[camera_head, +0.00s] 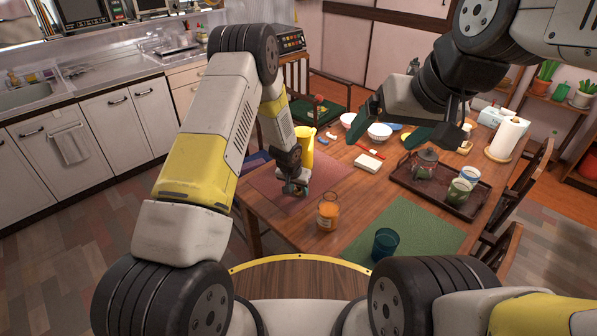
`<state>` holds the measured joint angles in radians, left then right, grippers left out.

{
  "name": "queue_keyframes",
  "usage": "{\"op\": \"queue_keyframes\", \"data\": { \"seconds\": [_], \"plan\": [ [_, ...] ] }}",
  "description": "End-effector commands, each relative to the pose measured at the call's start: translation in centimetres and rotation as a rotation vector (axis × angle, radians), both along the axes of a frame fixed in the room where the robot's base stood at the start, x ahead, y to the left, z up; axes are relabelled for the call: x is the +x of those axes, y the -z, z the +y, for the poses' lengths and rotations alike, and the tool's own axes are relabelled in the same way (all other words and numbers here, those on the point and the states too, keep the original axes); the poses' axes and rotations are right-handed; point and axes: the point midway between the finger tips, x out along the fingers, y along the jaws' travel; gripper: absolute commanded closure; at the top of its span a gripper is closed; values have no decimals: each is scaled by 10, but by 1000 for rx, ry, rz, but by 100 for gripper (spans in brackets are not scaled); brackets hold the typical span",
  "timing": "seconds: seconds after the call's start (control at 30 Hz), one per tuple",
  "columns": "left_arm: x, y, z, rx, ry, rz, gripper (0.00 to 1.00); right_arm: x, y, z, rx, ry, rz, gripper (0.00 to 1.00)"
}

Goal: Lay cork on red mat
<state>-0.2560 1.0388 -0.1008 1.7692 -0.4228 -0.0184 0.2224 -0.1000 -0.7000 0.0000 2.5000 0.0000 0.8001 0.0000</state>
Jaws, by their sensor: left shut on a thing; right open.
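The red mat (330,173) lies on the left part of the wooden table. My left gripper (295,188) points down low over the mat. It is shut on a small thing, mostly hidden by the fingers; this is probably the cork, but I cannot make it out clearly. I cannot tell whether the held thing touches the mat. My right gripper (403,121) is open and empty, above the far middle of the table, its dark green fingers spread apart.
A yellow pitcher (306,146) stands just behind my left gripper. An orange jar (327,212) stands by the mat's near right side. A blue-green glass (385,243) is on the green mat (420,232). A dark tray (408,183) holds a teapot and cups. Bowls stand farther back.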

Motion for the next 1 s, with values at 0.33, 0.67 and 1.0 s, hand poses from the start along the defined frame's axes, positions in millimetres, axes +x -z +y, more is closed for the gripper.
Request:
{"op": "queue_keyframes", "data": {
  "seconds": [0.33,0.67,1.0],
  "plan": [
    [0,2,0,0,0,0,40,0,0,0,0,0,0,10],
    [-4,-13,2,-1,0,-2,40,0,0,0,0,0,0,10],
    [-28,-79,12,-2,-1,-4,40,0,0,0,0,0,0,10]
  ]
}}
